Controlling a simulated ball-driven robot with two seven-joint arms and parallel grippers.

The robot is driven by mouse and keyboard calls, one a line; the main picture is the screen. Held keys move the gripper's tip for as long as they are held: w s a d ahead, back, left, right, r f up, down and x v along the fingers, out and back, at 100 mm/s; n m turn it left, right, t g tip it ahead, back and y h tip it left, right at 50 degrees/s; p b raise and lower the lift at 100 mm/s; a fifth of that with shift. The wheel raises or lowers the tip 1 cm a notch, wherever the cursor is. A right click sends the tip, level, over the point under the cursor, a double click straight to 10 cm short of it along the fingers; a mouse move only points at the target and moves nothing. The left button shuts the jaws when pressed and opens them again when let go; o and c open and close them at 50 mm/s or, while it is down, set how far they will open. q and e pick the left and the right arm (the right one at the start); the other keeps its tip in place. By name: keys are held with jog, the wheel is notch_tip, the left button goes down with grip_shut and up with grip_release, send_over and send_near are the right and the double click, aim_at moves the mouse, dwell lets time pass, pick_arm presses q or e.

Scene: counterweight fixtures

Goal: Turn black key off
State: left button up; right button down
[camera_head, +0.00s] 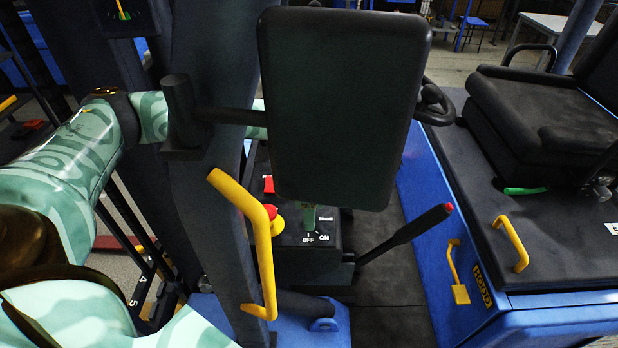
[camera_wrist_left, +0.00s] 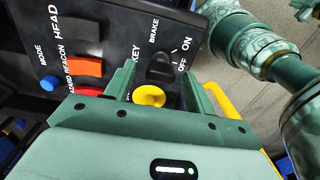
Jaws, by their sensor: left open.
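The black key (camera_wrist_left: 160,66) is a dark knob on a black panel in the left wrist view, with the words KEY, ON and OFF around it. I cannot tell clearly which mark it points to. My left gripper (camera_wrist_left: 162,76) is open, with its green fingers on either side of the key; contact cannot be made out. In the head view my left arm passes behind a dark upright panel. A green part, apparently a gripper finger (camera_head: 310,217), shows below it above the OFF and ON marks. My right gripper is not in view.
A yellow knob (camera_wrist_left: 149,96) sits close to the key, between the fingers. An orange switch (camera_wrist_left: 84,67) and a blue button (camera_wrist_left: 49,82) are further left. In the head view, a yellow handle (camera_head: 262,240), the dark panel (camera_head: 343,110) and a red-tipped lever (camera_head: 405,235) surround the console.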

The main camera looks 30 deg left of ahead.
pick_arm(q)
notch_tip(320, 180, up, 15)
jog(key=shift+r, duration=0.15)
dwell(0.5)
